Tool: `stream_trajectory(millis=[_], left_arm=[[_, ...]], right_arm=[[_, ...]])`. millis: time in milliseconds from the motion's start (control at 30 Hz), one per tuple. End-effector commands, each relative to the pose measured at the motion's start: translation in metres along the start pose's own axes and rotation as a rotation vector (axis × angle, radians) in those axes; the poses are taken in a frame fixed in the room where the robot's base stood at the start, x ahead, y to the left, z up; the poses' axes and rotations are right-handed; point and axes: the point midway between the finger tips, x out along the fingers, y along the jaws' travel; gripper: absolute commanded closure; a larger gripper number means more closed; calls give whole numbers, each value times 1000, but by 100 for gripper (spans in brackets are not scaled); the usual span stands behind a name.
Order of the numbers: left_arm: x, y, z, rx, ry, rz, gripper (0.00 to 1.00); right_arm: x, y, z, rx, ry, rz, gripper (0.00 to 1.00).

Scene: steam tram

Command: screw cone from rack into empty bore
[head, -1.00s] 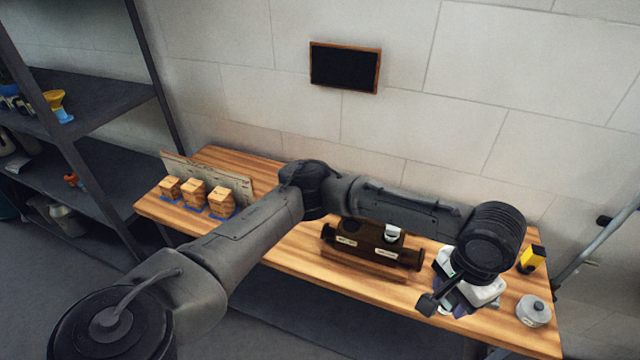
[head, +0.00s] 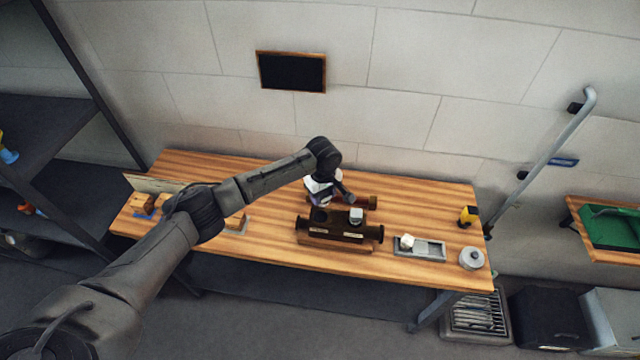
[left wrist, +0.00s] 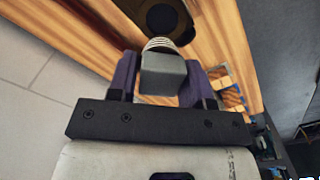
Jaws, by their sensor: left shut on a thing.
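My left gripper (head: 322,198) is over the left end of a dark brown valve body (head: 345,233) on the bench. In the left wrist view its purple fingers (left wrist: 161,66) are shut on a grey cone (left wrist: 164,76) with a square head and a pale threaded end. The threaded end points to a dark round bore (left wrist: 165,18) and overlaps its near rim in the picture; I cannot tell whether they touch. Another cone (head: 356,215) with a pale square head sits in the body's right bore. The grey rack (head: 430,249) holds one pale cone (head: 407,241) at its left. My right gripper is not in view.
A round grey tin (head: 472,258) and a yellow-black object (head: 468,215) stand right of the rack. A brass-brown rod-like part (head: 368,201) lies behind the body. Wooden blocks (head: 235,222) stand at the left, partly behind my arm. The bench front is clear.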

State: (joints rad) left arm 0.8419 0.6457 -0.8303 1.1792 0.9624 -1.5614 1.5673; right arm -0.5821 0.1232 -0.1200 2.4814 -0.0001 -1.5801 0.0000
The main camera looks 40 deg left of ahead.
Motion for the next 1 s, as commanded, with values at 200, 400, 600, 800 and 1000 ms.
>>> stream_trajectory(millis=[200,400,600,800,1000], left_arm=[[6,-4,-8,-43,0,2,87],[11,-4,-8,-42,0,3,87],[19,-4,-8,-41,0,3,87],[29,-5,-8,-40,1,2,87],[38,-4,-8,-40,1,3,87]], right_arm=[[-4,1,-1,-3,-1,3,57],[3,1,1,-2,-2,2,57],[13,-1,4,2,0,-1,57],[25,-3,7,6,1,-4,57],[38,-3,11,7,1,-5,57]])
